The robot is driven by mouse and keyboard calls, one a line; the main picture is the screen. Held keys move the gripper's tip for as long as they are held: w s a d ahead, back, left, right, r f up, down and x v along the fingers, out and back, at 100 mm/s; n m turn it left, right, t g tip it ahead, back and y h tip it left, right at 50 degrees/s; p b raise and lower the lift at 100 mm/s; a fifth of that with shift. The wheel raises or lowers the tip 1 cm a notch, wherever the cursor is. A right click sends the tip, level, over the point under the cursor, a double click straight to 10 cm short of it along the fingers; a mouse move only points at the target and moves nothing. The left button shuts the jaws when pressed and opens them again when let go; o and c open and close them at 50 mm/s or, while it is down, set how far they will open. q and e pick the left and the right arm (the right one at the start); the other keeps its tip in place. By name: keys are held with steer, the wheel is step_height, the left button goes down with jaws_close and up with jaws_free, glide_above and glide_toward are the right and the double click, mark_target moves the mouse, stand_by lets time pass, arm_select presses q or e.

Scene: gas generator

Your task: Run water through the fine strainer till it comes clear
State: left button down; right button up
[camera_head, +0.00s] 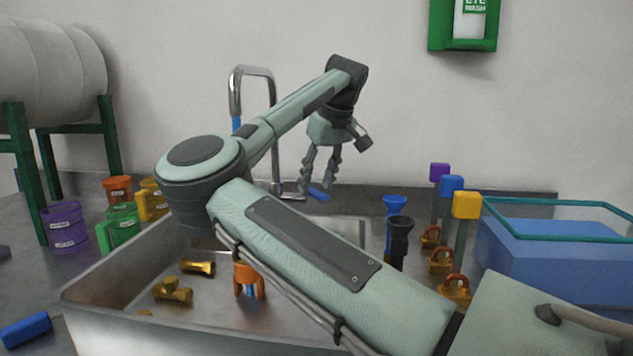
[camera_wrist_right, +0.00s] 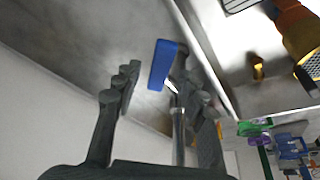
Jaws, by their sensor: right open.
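My right gripper (camera_head: 319,182) is open behind the sink (camera_head: 105,288), pointing down just above the faucet's blue handle (camera_head: 318,194). In the right wrist view the blue handle (camera_wrist_right: 163,64) shows between the open fingers; contact cannot be told. The metal faucet (camera_head: 254,72) rises behind my arm, which hides part of it. An orange piece with legs (camera_head: 249,281) stands in the sink, partly hidden by my arm. An orange-yellow piece with a mesh face (camera_wrist_right: 298,30) shows in the right wrist view and may be the strainer. No running water is visible. My left gripper is out of view.
Several brass pieces (camera_head: 198,267) lie in the sink. Coloured containers (camera_head: 66,228) stand at left. A blue funnel (camera_head: 395,203), a black one (camera_head: 400,229), brass padlock-like pieces (camera_head: 440,260) and a blue tank (camera_head: 560,250) stand at right. My arm spans the sink.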

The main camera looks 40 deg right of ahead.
steer(key=shift+w+f, duration=0.15)
steer(key=shift+f, duration=0.25)
steer(key=shift+c, duration=0.6)
jaws_close()
